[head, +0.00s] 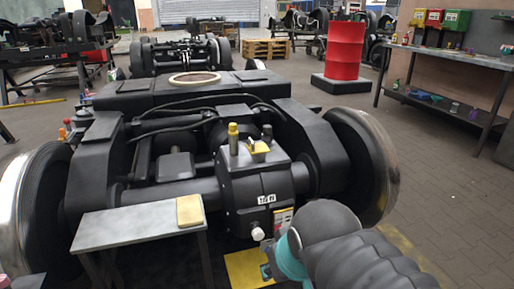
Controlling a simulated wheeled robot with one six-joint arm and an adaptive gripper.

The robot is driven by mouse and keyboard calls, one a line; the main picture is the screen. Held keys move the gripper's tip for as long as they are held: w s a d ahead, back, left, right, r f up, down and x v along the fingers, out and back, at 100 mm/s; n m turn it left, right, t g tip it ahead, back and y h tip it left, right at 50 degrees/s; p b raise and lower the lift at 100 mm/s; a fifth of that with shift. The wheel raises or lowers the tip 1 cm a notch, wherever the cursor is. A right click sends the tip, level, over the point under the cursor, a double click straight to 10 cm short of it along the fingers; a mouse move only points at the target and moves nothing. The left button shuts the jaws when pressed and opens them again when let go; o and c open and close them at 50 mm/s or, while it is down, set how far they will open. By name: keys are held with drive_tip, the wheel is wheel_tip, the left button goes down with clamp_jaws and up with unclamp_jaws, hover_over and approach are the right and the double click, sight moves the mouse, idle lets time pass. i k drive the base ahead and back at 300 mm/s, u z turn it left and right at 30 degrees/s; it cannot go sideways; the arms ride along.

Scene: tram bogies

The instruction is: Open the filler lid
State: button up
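A dark gearbox housing (240,188) sits at the front middle of the near bogie in the head view. On its top are an upright yellow-capped post (233,140), a small yellow part (259,148) and a dark post (267,133). I cannot tell for sure which one is the filler lid, or whether it is open. A white knob (257,233) is low on the housing's front, left of a label plate (283,217). My arm reaches in from the lower right, its end low before the housing. My gripper's fingers cannot be made out there.
A grey side table (135,225) with a tan block (190,210) stands at the front left. Large wheels (365,165) flank the bogie. A yellow plate (245,268) lies below the housing. A red drum (344,52) and workbench (450,102) stand at right, with clear floor between.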

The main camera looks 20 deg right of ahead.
sight(259, 148)
drive_tip(key=k, duration=0.65)
drive_tip(key=z, duration=0.65)
drive_tip(key=i, duration=1.2)
drive_tip(key=u, duration=0.2)
